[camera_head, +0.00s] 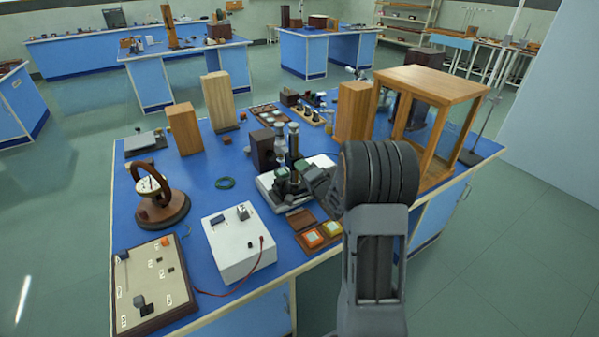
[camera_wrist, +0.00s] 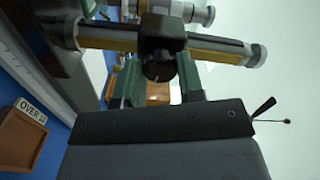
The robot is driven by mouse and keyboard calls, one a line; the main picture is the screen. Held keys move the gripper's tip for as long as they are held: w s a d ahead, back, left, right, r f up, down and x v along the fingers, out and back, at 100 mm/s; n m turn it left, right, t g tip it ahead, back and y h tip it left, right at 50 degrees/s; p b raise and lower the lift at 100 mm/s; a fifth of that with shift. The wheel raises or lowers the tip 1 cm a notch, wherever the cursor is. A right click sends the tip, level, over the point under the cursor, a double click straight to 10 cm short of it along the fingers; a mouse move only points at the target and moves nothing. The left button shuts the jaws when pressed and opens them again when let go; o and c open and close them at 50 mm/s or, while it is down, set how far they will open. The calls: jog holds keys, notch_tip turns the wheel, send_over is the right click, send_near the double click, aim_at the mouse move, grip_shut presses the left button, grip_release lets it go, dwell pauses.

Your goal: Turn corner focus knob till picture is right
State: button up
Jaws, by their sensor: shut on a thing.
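The instrument with two upright grey tubes (camera_head: 294,140) stands on a white base (camera_head: 268,190) near the middle of the blue bench. In the wrist view its brass and black tube (camera_wrist: 215,50) runs across the top. A small dark round knob (camera_wrist: 158,71) with a pale mark hangs below the tube's black block. My gripper (camera_wrist: 160,84) has its two green fingers on either side of this knob and is shut on it. In the head view my gripper (camera_head: 298,178) is at the instrument, and its fingertips and the knob are hard to make out. No focus picture is visible.
A wooden-framed case (camera_head: 432,82) stands to the right behind my arm. A white box (camera_head: 238,243) with a red lead, a brown round instrument (camera_head: 162,205) and small wooden trays (camera_head: 313,238) are nearby. A tray labelled OVER (camera_wrist: 20,140) lies at left in the wrist view.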

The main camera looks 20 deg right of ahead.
jog(key=o, duration=0.9)
jog(key=shift+s, duration=0.1)
jog(key=s, duration=0.4)
jog(key=s+d+b, duration=0.1)
jog(key=s, duration=0.8)
jog(key=shift+s+d, duration=0.3)
